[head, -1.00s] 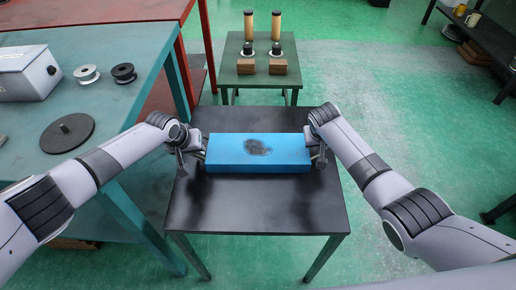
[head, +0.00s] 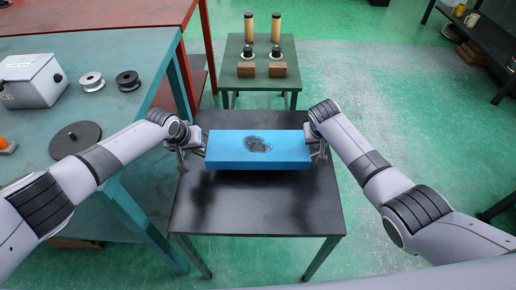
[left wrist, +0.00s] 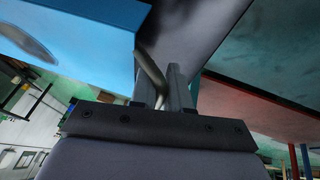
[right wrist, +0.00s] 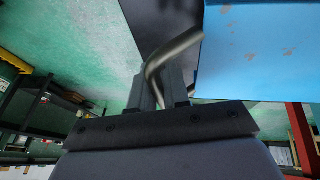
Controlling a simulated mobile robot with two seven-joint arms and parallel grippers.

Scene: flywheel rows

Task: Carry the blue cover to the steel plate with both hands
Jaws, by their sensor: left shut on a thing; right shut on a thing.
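The blue cover (head: 225,150) is a long box shape with a dark worn patch on its top. It is level, over the black table (head: 255,215), and looks raised a little above it, though the gap is hard to judge. My left gripper (head: 198,153) is shut on the bent metal handle at the cover's left end; the left wrist view shows this handle (left wrist: 150,72) between the fingers. My right gripper (head: 321,150) is shut on the matching handle (right wrist: 172,52) at the right end. I cannot make out which surface is the steel plate.
A green table (head: 262,88) behind holds wooden blocks and upright cylinders. A teal bench (head: 110,110) on the left carries a grey box (head: 32,83), two spools and a dark disc (head: 75,139). A dark shelf stands at the far right.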

